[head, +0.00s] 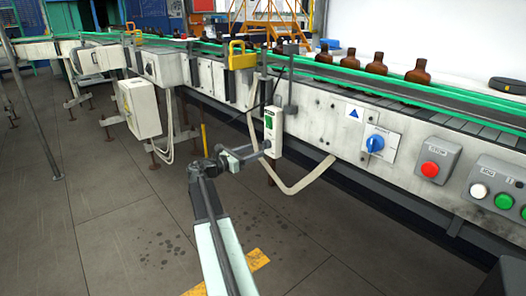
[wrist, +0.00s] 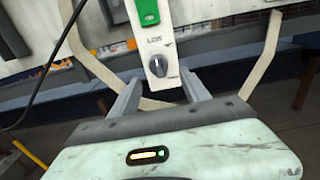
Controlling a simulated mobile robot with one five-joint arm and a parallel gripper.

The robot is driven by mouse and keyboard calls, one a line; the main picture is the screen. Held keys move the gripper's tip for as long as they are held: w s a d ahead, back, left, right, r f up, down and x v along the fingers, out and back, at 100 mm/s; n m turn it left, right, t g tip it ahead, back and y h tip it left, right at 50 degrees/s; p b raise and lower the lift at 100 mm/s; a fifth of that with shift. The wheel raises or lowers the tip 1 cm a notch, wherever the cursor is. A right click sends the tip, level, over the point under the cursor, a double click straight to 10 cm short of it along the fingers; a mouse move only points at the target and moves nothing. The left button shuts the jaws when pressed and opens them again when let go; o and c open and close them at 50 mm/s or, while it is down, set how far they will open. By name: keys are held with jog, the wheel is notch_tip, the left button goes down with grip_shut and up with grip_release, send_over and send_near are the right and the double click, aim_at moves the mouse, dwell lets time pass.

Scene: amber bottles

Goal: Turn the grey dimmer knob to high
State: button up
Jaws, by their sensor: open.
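The grey dimmer knob (wrist: 158,66) is a small round dial on a pale control box (wrist: 170,22) in the wrist view. A label that seems to read "LOW" is above it, and a light mark on the knob appears to point roughly up; its exact angle is hard to tell. The box (head: 273,121) hangs from the conveyor side in the head view, where my gripper hides most of the knob. My gripper (head: 262,151) is open in front of the box's lower part. In the wrist view its two fingers stand left and right of the knob; contact cannot be told.
A green switch (wrist: 147,11) is above the knob. A pale cable (head: 305,184) loops below the box. Right along the conveyor are a blue rotary switch (head: 375,143) and a red button (head: 430,170). Brown bottles (head: 376,63) stand on the belt. Floor in front is open.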

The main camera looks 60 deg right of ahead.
aim_at(266, 145)
jog(key=x, duration=0.5)
jog(key=shift+s+d, duration=0.15)
